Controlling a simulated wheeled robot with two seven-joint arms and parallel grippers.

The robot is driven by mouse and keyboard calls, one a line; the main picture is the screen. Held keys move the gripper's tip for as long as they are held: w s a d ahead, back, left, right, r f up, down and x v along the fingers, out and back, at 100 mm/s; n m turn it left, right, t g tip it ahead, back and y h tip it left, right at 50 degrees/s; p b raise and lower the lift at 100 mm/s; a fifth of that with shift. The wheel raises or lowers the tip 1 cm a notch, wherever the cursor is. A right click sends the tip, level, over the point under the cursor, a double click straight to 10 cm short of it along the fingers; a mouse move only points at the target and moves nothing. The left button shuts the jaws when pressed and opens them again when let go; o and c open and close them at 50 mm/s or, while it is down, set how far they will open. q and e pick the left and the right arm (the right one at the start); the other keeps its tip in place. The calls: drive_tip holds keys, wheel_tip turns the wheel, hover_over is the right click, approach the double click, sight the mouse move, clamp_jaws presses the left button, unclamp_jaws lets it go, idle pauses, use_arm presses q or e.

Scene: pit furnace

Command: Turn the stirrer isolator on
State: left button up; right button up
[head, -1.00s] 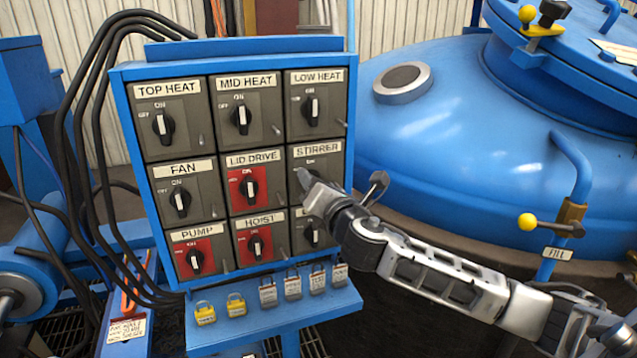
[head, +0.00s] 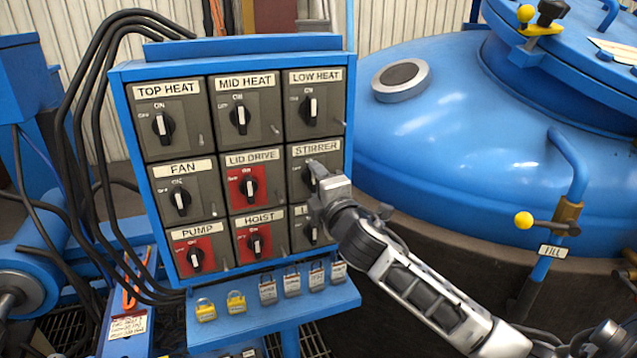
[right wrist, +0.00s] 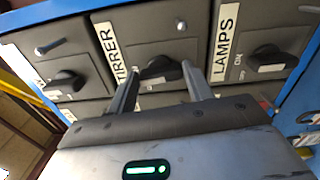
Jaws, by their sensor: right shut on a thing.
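The stirrer isolator (head: 303,164) is a grey panel labelled STIRRER in the right column, middle row, of the blue switch cabinet. Its black rotary knob (right wrist: 160,69) shows between the fingers in the right wrist view. In the head view the gripper hides most of this knob. My right gripper (head: 316,183) has its fingers at either side of the knob and is shut on it. The gripper also shows in the right wrist view (right wrist: 160,85). The knob's exact pointer position cannot be read. My left gripper is not in view.
The LAMPS isolator (right wrist: 268,60) is directly below and partly hidden by my gripper in the head view. LOW HEAT (head: 311,110) is above, and the red LID DRIVE (head: 248,187) is to the left. Several padlocks (head: 292,283) hang below. A blue vessel (head: 450,170) stands at right.

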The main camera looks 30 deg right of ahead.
drive_tip(key=shift+m, duration=0.7)
drive_tip(key=o, duration=1)
drive_tip(key=b+v, duration=0.1)
drive_tip(key=v, duration=1.5)
drive_tip(key=shift+a+b, duration=0.1)
drive_tip(key=shift+b, duration=0.25)
